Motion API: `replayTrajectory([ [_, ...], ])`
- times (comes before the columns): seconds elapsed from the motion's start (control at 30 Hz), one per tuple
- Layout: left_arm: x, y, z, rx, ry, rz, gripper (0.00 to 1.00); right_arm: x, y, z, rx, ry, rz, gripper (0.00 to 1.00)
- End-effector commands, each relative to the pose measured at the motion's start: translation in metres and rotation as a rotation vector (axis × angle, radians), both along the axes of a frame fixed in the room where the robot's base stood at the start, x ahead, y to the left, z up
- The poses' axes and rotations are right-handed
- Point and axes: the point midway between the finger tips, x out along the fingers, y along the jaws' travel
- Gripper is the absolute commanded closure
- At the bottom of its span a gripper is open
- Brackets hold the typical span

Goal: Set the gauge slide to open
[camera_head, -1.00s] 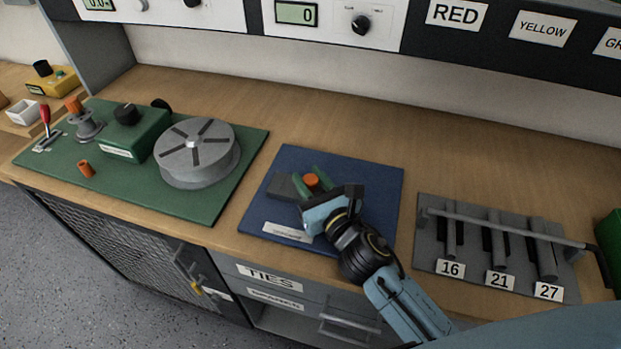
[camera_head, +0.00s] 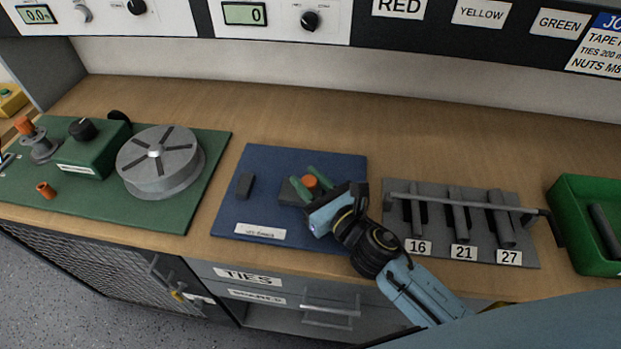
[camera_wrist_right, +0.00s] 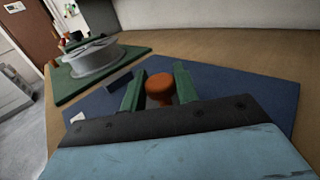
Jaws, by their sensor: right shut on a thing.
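The gauge slide is on a blue board (camera_head: 342,168) with a white label. It has an orange knob (camera_head: 310,181) and a dark grey sliding block (camera_head: 289,194). A separate dark block (camera_head: 245,186) sits to its left on the board, with a clear gap of blue between the two. My right gripper (camera_head: 309,183) is at the knob, its green fingers shut on it from both sides. The right wrist view shows the orange knob (camera_wrist_right: 160,90) between the fingers. The gripper body hides the near side of the slide. My left gripper is not in view.
A green board (camera_head: 190,205) with a grey reel (camera_head: 160,160) lies to the left. A grey rack (camera_head: 527,200) with bars marked 16, 21 and 27 stands close right of my arm. A green bin (camera_head: 575,230) is at far right. The bench behind is clear.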

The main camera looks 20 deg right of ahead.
Motion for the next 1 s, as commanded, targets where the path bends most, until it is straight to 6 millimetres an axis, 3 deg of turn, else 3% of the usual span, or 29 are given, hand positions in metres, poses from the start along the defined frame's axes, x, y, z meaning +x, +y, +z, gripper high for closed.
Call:
replayTrajectory([
  [0.03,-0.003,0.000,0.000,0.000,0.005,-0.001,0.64,0.000,0.000,0.002,0.001,-0.004,0.000,0.69],
  [0.2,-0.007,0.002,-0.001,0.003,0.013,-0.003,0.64,0.000,-0.001,0.001,0.001,-0.003,-0.002,0.50],
  [0.57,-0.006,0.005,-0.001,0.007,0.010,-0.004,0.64,-0.007,-0.003,-0.001,0.001,0.001,-0.002,0.50],
  [1.0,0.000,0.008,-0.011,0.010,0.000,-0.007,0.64,-0.080,-0.030,-0.002,0.000,0.002,-0.002,0.50],
])
